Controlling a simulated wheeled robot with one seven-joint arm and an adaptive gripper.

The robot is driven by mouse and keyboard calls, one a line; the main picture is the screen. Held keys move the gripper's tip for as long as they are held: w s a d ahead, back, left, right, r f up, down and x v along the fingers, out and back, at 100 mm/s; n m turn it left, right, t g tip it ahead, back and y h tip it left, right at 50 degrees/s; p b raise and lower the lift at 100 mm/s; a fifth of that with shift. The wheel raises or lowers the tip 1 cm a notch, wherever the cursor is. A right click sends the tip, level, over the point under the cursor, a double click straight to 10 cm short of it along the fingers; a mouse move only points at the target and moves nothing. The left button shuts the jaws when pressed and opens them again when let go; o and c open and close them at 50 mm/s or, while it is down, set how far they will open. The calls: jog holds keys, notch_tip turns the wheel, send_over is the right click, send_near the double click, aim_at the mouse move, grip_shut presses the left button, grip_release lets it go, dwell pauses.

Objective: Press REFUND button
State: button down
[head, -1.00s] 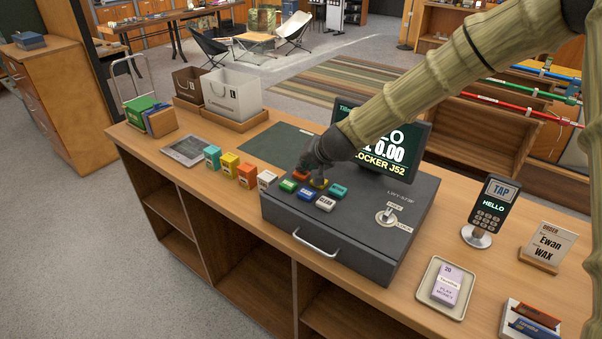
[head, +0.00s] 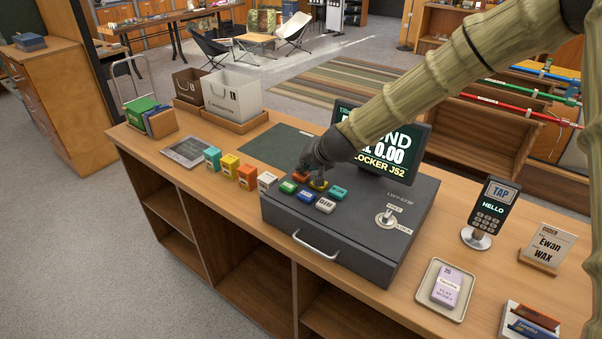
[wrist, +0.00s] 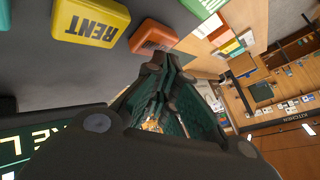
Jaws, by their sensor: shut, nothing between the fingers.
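The till (head: 345,235) is a dark box on the counter, with two rows of coloured buttons on top. An orange-red button (head: 300,176) is at the far left of the back row, its label not readable; it also shows in the wrist view (wrist: 152,37). The yellow button (wrist: 90,22) beside it reads RENT. My gripper (head: 304,166) is shut and empty, its tips down at the orange-red button and partly hiding it. In the wrist view the fingertips (wrist: 155,65) overlap the button's edge; I cannot tell how far it is pressed. The till screen (head: 400,150), partly behind my arm, shows a word ending in "ND".
Green (head: 288,186), blue (head: 306,195), white (head: 325,204) and teal (head: 338,191) buttons sit close by. A key switch (head: 388,216) is to the right. Small coloured boxes (head: 247,176) line the counter left of the till. A card reader (head: 487,210) stands at right.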

jog(key=shift+r, duration=0.45)
jog(key=shift+r, duration=0.1)
jog(key=shift+s+r+p, duration=0.1)
jog(key=shift+r+p, duration=2)
jog(key=shift+r, duration=0.35)
